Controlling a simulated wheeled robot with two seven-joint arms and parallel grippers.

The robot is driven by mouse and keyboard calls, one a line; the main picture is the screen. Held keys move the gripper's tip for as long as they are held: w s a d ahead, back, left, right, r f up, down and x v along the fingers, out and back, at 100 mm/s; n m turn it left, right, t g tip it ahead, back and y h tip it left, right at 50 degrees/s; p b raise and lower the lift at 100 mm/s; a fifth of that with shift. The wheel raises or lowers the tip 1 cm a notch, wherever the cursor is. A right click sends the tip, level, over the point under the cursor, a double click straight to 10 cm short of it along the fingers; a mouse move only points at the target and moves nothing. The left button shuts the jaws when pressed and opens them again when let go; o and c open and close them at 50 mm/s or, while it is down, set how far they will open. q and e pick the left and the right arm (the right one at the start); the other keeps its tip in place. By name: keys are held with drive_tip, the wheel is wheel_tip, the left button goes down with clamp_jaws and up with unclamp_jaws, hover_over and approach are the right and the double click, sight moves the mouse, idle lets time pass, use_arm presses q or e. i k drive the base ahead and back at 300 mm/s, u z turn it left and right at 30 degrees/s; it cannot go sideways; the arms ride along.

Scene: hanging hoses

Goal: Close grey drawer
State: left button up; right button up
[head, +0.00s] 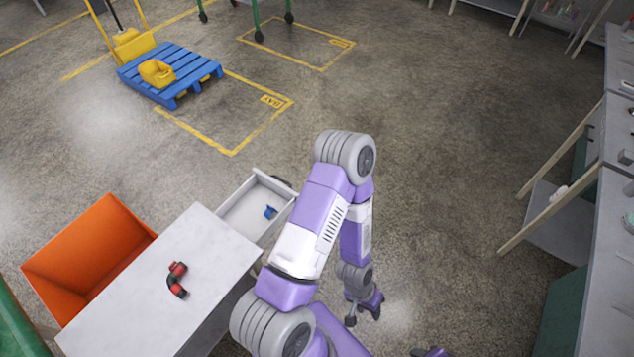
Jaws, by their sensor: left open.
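The grey drawer (238,212) stands pulled out from the far end of a light grey cabinet (150,290). A small blue object (270,212) lies inside it. A dark handle (283,181) shows at its outer front; my left arm crosses close to the front's right end in the picture. My left gripper (365,314) is open and empty, pointing down over the floor, to the right of the drawer and nearer the bottom of the view. It is apart from the drawer. My right gripper is not in view.
A blue pallet (170,75) with yellow items is at the far left. Workbenches (600,240) line the right side. The floor between is clear.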

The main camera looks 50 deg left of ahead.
sight(244, 211)
drive_tip(key=i, duration=2.45)
drive_tip(key=u, duration=3.1)
drive_tip(key=k, duration=0.2)
drive_tip(key=u, duration=0.55)
drive_tip(key=i, duration=1.15)
drive_tip(key=u, duration=0.35)
